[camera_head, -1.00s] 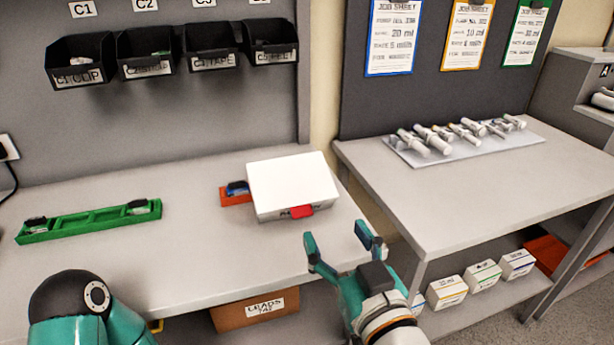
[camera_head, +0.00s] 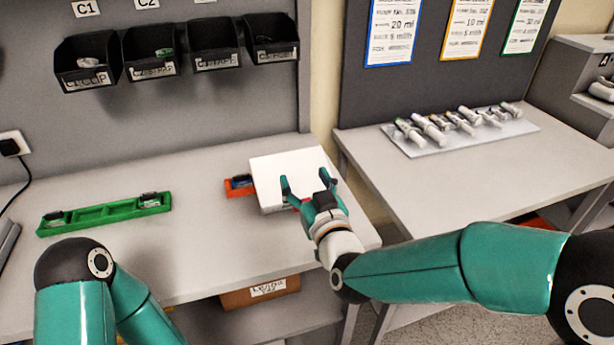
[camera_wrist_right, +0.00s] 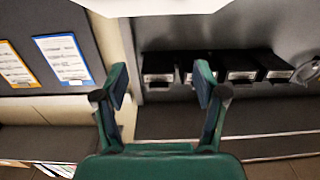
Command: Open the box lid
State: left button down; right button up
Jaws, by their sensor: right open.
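The white box (camera_head: 275,165) sits on the left table near its right end, and its lid looks shut. My right gripper (camera_head: 305,180) is open and empty, overlapping the front right part of the box in the head view; contact cannot be told. In the right wrist view the gripper (camera_wrist_right: 160,85) has nothing between its fingers, and a white surface, probably the box (camera_wrist_right: 150,5), shows at the top edge. My left gripper is out of view; only part of that arm shows.
An orange tray (camera_head: 238,188) lies against the box's left side. A green tray (camera_head: 105,213) lies farther left, with bare table between. Black bins (camera_head: 148,55) hang on the wall behind. The right table (camera_head: 440,190) holds a rack of syringes (camera_head: 480,133).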

jog(key=shift+w, duration=0.15)
jog(key=shift+c, duration=0.4)
grip_shut()
jog(key=c, duration=1.2)
grip_release()
jog(key=o, duration=1.3)
jog(key=shift+v, duration=3.8)
